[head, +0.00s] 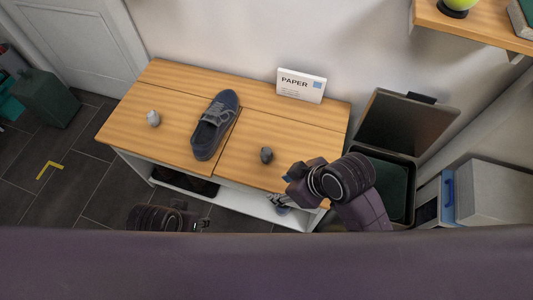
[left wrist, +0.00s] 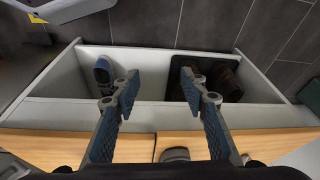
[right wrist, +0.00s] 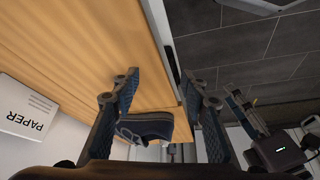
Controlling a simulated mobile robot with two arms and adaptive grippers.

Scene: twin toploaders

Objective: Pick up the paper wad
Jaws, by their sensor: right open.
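A crumpled pale grey wad (head: 153,118), which looks like the paper wad, lies on the left part of the wooden bench top. A darker grey lump (head: 266,155) lies right of the shoe, near the front edge; I cannot tell its material. My right gripper (head: 288,177) is just right of and in front of the dark lump, apart from it. Its fingers are open and empty in the right wrist view (right wrist: 160,82). My left gripper (left wrist: 159,80) is open and empty before the bench's front; only its wrist part shows low in the head view. Neither wrist view clearly shows a wad.
A dark blue shoe (head: 214,125) lies mid-bench between the two lumps. A white PAPER sign (head: 301,85) stands at the back. An open lidded bin (head: 408,125) is to the right. Shoes (left wrist: 102,72) sit in the compartments below the bench top.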

